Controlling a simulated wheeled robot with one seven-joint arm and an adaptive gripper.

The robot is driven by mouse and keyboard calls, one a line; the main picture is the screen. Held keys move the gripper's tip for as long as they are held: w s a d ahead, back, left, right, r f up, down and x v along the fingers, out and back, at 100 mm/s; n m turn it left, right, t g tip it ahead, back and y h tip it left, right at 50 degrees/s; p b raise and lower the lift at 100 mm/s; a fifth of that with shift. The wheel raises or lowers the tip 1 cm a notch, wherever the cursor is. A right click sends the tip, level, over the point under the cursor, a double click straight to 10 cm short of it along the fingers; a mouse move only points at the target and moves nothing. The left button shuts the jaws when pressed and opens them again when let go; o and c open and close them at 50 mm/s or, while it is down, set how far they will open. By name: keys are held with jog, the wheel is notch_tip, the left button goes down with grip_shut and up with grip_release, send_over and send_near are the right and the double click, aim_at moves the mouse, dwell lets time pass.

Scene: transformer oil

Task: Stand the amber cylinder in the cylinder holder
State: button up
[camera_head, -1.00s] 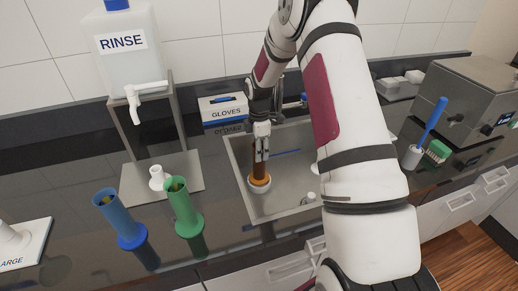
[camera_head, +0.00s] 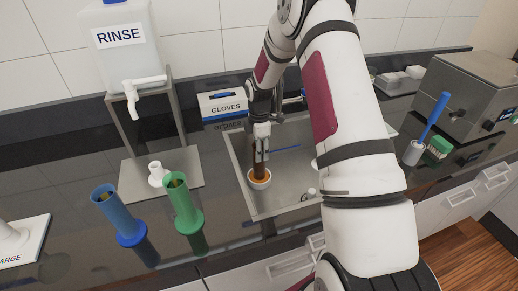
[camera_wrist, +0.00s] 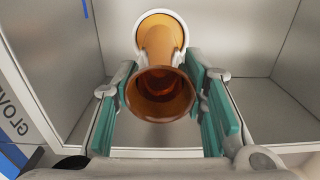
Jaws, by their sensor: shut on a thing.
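My gripper (camera_head: 261,140) is shut on the amber cylinder (camera_head: 259,168), inside the outline of the metal sink. In the wrist view the cylinder's wide brown-amber mouth (camera_wrist: 160,94) faces the camera between my green-padded fingers (camera_wrist: 162,100). Its amber body narrows away from the mouth toward the far end. A white round rim (camera_head: 260,184) surrounds that far end; it also shows in the wrist view (camera_wrist: 184,33). I cannot tell whether this rim is the cylinder holder or part of the cylinder, or whether it touches the sink floor.
A blue cylinder (camera_head: 112,211) and a green cylinder (camera_head: 183,202) stand on the dark counter at left. A rinse tank (camera_head: 120,50) on a metal stand is behind them. The sink (camera_head: 286,203) has raised walls. A glove box (camera_head: 222,104) stands behind it.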

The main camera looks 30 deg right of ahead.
jog(key=shift+f, duration=0.65)
jog(key=o, duration=1.3)
notch_tip(320, 180, up, 12)
